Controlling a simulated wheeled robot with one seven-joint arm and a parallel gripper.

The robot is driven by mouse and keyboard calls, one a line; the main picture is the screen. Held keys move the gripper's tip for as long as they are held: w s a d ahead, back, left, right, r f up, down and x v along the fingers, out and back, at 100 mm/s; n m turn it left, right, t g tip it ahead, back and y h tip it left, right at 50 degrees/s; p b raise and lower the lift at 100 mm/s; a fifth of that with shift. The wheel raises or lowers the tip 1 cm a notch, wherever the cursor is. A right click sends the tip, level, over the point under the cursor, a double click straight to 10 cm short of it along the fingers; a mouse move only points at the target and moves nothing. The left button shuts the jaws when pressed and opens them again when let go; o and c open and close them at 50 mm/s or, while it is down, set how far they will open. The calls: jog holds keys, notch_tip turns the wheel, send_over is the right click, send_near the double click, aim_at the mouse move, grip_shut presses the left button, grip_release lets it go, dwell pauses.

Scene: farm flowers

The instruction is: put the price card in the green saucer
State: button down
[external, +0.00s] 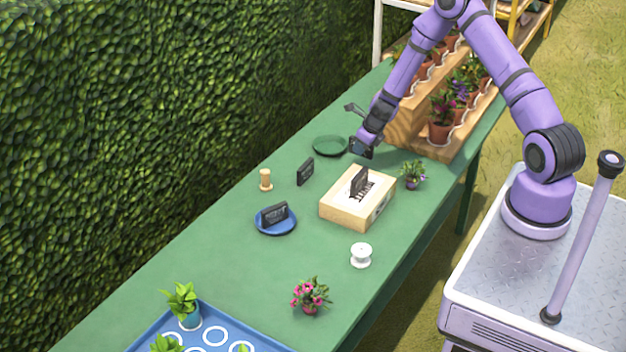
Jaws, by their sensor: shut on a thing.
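My gripper (366,140) is at the far part of the green table, just right of the green saucer (330,146). It is shut on a small dark card (359,149), which looks like a price card and is partly hidden by the gripper. The green saucer looks empty. Other dark cards stand nearby: one on the table (305,172), one in the blue saucer (275,214) and one on the wooden box (359,182).
A wooden stepped stand (408,125) with potted flowers is right of my gripper. A small purple-flowered pot (413,175), a wooden peg (265,180), a white spool (361,255) and a pink-flowered pot (310,296) stand on the table (215,268). A hedge borders the left.

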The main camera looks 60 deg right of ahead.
send_over(326, 147)
jog(key=s, duration=0.1)
jog(key=shift+s+f, duration=0.1)
jog(key=shift+f, duration=2.25)
jog(key=shift+f, duration=0.1)
jog(key=c, duration=1.1)
grip_release()
